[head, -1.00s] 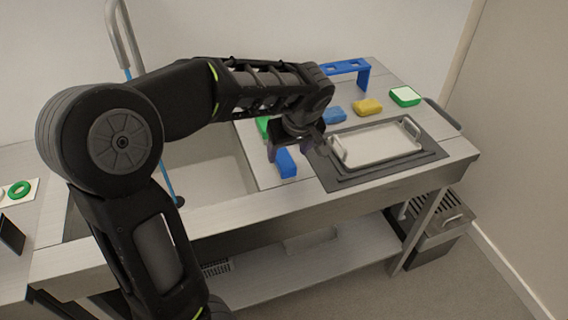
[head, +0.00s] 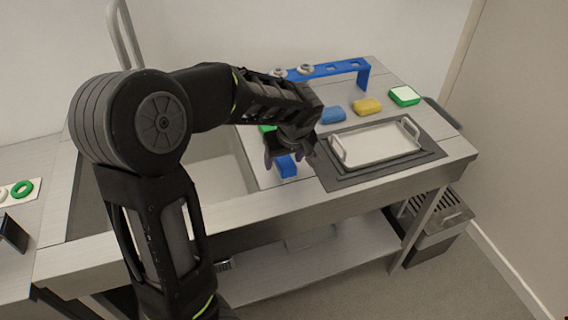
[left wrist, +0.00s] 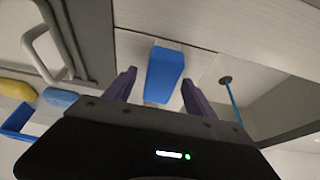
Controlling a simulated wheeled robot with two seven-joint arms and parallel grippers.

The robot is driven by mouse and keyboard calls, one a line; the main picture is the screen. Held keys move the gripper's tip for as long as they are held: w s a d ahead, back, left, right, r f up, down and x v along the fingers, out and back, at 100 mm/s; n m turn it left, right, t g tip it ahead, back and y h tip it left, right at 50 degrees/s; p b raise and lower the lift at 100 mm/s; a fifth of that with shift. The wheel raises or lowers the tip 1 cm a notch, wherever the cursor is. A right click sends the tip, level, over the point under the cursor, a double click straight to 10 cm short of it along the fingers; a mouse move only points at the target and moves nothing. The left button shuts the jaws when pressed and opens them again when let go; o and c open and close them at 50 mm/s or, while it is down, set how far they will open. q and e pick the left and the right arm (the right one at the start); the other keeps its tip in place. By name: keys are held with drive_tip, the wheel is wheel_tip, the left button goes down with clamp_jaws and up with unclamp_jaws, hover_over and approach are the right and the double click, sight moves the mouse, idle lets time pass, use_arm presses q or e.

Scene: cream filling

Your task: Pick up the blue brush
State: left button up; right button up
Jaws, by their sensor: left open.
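The blue brush (head: 286,167) lies on the steel counter between the sink and the grey tray mat. Its blue block also shows in the left wrist view (left wrist: 164,74), between and beyond the fingertips. My left gripper (head: 283,156) is open just above the brush, with one purple finger on each side of it in the left wrist view (left wrist: 155,88). I cannot tell whether the fingers touch the brush. The arm hides part of the brush in the head view. My right gripper is out of view.
A metal tray with handles (head: 376,147) sits on a dark mat (head: 340,180) right of the brush. Blue (head: 332,115) and yellow (head: 367,106) sponges and a green-white one (head: 404,96) lie behind. A blue rack (head: 345,68) stands at the back. The sink (head: 222,180) is left.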

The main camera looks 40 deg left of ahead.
use_arm(q)
drive_tip(key=shift+c, duration=0.4)
clamp_jaws()
idle(0.4)
